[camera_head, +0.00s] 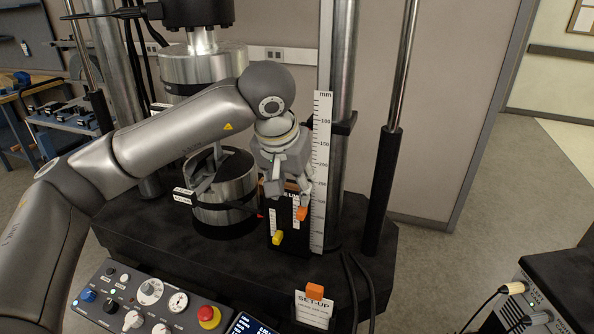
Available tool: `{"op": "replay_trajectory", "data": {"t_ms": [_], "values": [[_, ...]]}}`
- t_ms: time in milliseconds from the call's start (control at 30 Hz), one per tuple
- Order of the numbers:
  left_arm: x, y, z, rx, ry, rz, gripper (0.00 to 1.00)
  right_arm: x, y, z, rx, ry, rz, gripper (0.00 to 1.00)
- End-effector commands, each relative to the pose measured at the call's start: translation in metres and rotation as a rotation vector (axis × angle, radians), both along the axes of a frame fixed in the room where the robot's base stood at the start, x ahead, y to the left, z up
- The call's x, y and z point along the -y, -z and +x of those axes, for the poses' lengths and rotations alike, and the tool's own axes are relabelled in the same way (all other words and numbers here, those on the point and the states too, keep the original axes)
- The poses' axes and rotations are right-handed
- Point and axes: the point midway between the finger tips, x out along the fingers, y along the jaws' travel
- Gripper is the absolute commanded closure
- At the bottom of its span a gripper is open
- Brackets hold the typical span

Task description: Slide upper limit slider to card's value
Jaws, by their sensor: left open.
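My left gripper (288,190) is open and points down at the top of the black slider panel (288,241), partly covering it. An orange slider knob (302,213) sits on the panel's right scale, just below the gripper's right finger; I cannot tell whether they touch. A yellow slider knob (278,238) sits lower on the left scale. The panel's label is partly hidden, so I cannot read which knob is the upper limit. The white SET-UP card (313,309) stands in front, under an orange clip (314,291); its value is too small to read. My right gripper is out of view.
A tall white mm ruler (321,160) stands right of the panel, before a steel column. A metal cylinder (225,190) is close on the left. A control console (150,300) with a red emergency button (209,316) lies in front. Black cables (352,285) hang right of the card.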

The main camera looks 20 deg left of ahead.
Motion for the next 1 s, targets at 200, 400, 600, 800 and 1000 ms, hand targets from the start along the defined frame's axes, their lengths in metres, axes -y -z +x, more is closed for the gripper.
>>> {"op": "replay_trajectory", "data": {"t_ms": [200,400,600,800,1000], "values": [[0.001,0.031,0.012,-0.008,-0.002,-0.003,0.59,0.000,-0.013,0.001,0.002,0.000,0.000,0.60],[0.002,0.064,0.025,-0.007,-0.001,-0.003,0.59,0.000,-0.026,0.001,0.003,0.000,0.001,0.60],[0.002,0.087,0.035,-0.005,0.000,-0.004,0.59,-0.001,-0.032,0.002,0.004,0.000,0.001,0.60],[0.003,0.095,0.038,-0.003,0.000,-0.005,0.59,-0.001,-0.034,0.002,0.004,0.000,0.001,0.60],[0.003,0.096,0.038,-0.003,0.000,-0.005,0.59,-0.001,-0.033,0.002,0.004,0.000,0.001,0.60]]}}
